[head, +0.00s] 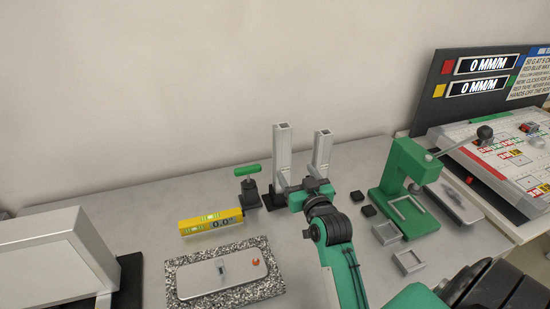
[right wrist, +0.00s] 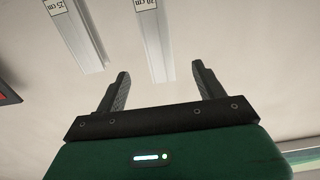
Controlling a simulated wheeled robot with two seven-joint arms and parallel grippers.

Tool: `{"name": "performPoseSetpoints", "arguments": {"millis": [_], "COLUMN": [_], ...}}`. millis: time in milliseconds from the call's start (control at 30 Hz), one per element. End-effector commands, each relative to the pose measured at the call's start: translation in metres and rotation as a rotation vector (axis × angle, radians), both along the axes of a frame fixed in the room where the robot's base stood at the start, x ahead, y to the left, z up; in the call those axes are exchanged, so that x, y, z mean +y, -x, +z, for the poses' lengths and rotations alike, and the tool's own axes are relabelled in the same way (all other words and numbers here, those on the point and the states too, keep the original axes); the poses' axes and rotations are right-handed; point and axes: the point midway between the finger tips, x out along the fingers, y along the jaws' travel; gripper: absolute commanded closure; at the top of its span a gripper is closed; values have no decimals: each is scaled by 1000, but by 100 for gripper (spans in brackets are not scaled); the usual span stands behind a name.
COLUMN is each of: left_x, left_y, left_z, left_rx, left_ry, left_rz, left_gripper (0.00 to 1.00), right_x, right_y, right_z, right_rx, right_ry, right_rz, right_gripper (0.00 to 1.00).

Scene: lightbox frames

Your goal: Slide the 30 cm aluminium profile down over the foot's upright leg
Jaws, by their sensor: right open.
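Two silver aluminium profiles stand upright at the back of the table. I cannot make out the foot's upright leg for certain. My left gripper is not in view.
The 25 cm profile (head: 321,152) stands just right. A green-handled clamp (head: 248,184) and yellow level (head: 210,222) are left; a plate (head: 222,272) lies on a speckled slab (head: 262,290). A green press (head: 405,180) and small grey blocks (head: 408,262) are right.

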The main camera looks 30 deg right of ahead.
Motion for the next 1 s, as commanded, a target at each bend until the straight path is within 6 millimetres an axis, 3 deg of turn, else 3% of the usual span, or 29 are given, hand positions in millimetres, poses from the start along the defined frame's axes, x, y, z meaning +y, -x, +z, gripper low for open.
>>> {"name": "performPoseSetpoints", "arguments": {"millis": [133,433,567,800,1000], "left_x": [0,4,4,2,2], "left_y": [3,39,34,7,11], "left_z": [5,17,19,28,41], "left_rx": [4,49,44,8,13], "left_ry": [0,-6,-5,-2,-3], "left_rz": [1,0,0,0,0], "left_gripper": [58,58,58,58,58], "right_x": [-4,-17,-20,-24,-33], "right_y": [-13,-66,-79,-92,-116], "right_z": [3,3,1,1,0], "right_rx": [-5,-3,-2,-1,-2], "right_ry": [-1,-1,-1,-1,-1], "right_rz": [-2,-1,-1,-1,-1], "right_gripper": [29,29,29,29,29]}}
